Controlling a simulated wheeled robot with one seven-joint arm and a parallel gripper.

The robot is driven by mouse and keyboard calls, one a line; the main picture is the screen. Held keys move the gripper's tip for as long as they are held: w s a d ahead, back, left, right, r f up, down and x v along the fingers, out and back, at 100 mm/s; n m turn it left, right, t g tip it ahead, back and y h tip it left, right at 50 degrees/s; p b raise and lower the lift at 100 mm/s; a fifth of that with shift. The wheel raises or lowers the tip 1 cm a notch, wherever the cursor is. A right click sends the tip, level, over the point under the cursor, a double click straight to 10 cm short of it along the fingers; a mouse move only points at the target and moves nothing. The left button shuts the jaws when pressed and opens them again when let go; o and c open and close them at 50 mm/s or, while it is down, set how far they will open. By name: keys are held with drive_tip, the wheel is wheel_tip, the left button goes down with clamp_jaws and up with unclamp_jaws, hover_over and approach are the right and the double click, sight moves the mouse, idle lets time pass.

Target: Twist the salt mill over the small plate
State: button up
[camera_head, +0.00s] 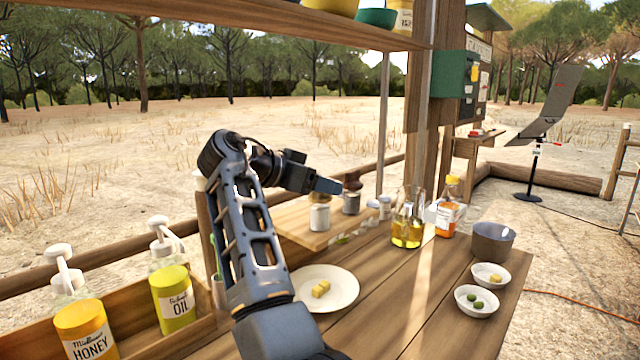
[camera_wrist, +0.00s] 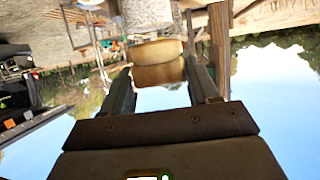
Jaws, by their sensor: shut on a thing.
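A mill with a light wooden top and pale body (camera_head: 320,218), apparently the salt mill, is at the wooden board, left of a darker-topped mill (camera_head: 352,203). My gripper (camera_head: 328,186) is shut on its top, reaching in from the left. In the wrist view the tan top (camera_wrist: 158,62) sits between both fingers (camera_wrist: 160,85), with the pale body beyond. I cannot tell whether its base touches the board. The small white plate (camera_head: 345,283) lies on the table nearer to me, with yellow pieces (camera_head: 321,289) on it. The mill is not above it.
The wooden board (camera_head: 290,222) lies behind the plate. A box with pump bottles (camera_head: 172,290) is at left. The table's middle front is clear.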

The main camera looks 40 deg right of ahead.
drive_tip(key=o, duration=1)
drive_tip(key=shift+c, duration=0.2)
drive_tip(key=v, duration=0.7)
drive_tip(key=shift+a+b, duration=0.35)
drive_tip(key=shift+b, duration=0.1)
drive_tip(key=shift+w+r, duration=0.1)
